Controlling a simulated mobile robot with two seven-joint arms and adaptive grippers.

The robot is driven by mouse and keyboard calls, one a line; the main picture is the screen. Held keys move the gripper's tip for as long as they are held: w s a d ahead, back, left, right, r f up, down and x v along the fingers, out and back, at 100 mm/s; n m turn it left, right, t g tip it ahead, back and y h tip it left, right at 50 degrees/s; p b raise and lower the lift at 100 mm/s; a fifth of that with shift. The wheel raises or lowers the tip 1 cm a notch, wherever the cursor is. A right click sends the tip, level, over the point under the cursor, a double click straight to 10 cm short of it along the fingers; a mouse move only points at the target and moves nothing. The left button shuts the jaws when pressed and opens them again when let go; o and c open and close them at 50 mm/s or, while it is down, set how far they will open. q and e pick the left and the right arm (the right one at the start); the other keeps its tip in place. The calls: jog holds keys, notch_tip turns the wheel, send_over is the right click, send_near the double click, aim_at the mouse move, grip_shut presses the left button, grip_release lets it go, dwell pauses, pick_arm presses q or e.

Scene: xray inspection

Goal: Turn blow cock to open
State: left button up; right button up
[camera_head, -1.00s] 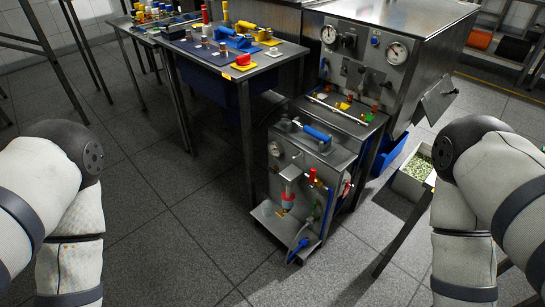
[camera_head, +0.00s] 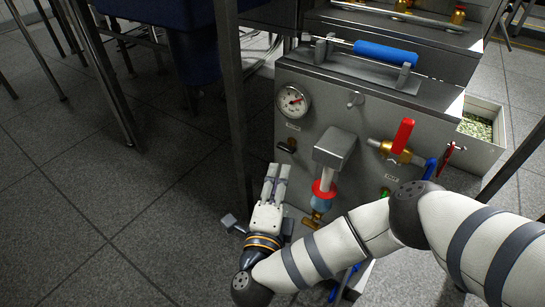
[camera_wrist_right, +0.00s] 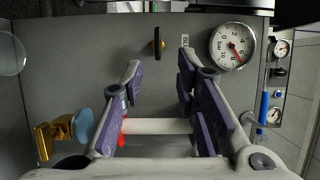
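The blow cock is a small dark knob (camera_head: 287,146) with a brass-coloured part, low on the left of the grey panel, beside a small label. In the right wrist view the knob (camera_wrist_right: 159,43) is straight ahead between my fingertip lines, with clear space before it. My right gripper (camera_head: 277,169) is below the knob in the head view, pointing up at the panel. It also shows in the right wrist view (camera_wrist_right: 160,62), fingers apart and nothing gripped. My left gripper is out of view.
A round gauge (camera_head: 293,101) sits above the knob. A grey block (camera_head: 335,147) with a white tube and red collar (camera_head: 323,189) juts out close to my right gripper. A red-handled valve (camera_head: 403,136) is further right. A table leg (camera_head: 236,110) stands at left.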

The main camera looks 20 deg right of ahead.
aim_at(285, 150)
jog(key=b+x, duration=0.3)
jog(key=x, duration=0.6)
jog(key=shift+w+d, duration=0.15)
jog(key=shift+w, duration=0.1)
jog(key=shift+c, duration=0.3)
jog(key=shift+f, duration=0.1)
grip_shut()
